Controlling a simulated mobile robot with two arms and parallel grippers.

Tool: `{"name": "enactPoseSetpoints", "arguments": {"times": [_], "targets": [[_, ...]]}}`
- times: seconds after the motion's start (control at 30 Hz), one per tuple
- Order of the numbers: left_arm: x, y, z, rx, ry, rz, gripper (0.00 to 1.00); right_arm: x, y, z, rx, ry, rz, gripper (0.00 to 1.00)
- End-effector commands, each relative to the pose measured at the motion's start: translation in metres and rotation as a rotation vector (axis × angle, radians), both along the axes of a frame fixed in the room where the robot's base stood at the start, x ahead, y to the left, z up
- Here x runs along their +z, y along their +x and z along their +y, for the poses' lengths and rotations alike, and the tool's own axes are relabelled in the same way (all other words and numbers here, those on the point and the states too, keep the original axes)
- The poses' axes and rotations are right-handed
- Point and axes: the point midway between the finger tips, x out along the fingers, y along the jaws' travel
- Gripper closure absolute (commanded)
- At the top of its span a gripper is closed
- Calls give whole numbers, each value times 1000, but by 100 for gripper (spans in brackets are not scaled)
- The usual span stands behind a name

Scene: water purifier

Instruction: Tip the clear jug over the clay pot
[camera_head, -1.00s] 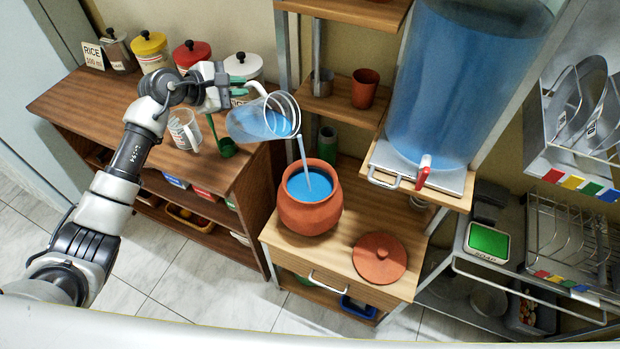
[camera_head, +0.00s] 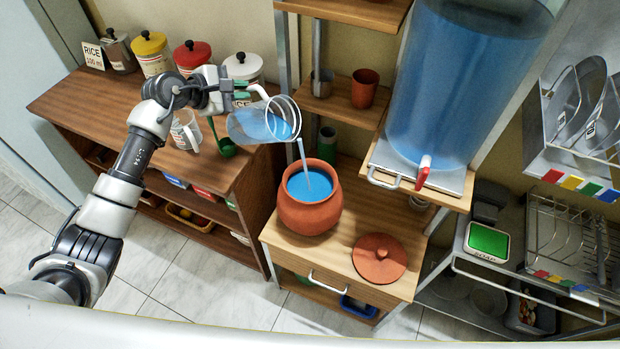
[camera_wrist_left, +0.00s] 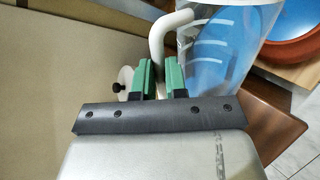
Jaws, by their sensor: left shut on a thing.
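The clear jug (camera_head: 262,123) is tilted toward the right, with blue water inside. A thin stream falls from its rim into the clay pot (camera_head: 310,208), which stands upright and holds blue water. My left gripper (camera_head: 240,92) is shut on the jug's white handle, at the jug's upper left. In the left wrist view, the green fingertips (camera_wrist_left: 160,78) close around the handle of the jug (camera_wrist_left: 222,42). The pot's rim shows at that view's upper right corner. My right gripper is in neither view.
A clay lid (camera_head: 379,259) lies on the wooden stand right of the pot. A large water tank (camera_head: 450,85) with a red tap stands behind. Canisters, a measuring cup (camera_head: 185,130) and a green ladle (camera_head: 226,146) are on the left cabinet.

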Motion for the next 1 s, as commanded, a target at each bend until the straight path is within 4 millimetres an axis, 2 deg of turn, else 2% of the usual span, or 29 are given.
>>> {"name": "enactPoseSetpoints", "arguments": {"times": [1.0], "targets": [[-3,-1,-3,1,28,-19,100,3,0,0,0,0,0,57]]}}
